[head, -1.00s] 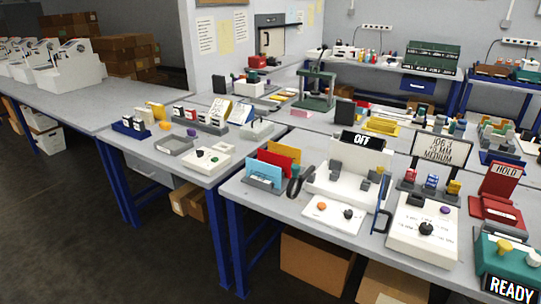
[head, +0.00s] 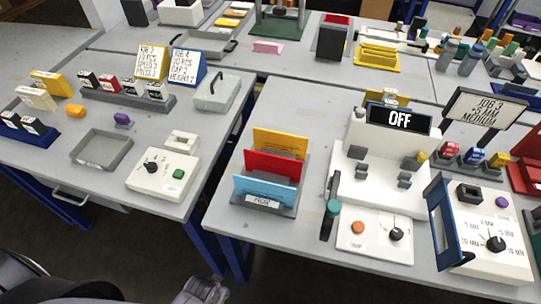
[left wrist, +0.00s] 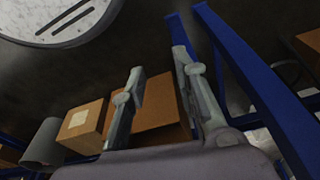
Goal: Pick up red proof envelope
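The red proof envelope (head: 272,165) stands upright in a grey rack (head: 262,209) near the front left corner of the right-hand table. A yellow envelope (head: 280,142) stands behind it and a light blue envelope (head: 264,190) in front, hiding its lower part. My left gripper (head: 203,291) shows partly at the bottom edge of the head view, in front of and lower left of the rack, apart from it. In the left wrist view my left gripper (left wrist: 158,64) is open, with nothing between its fingers. The envelope is not in that view. My right gripper is not in view.
Right of the rack are a dark green-capped tube (head: 330,218) and a white machine with an OFF display (head: 400,118). A blue table leg (left wrist: 245,85) stands close to the left gripper in the wrist view; cardboard boxes (left wrist: 88,125) lie beyond.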

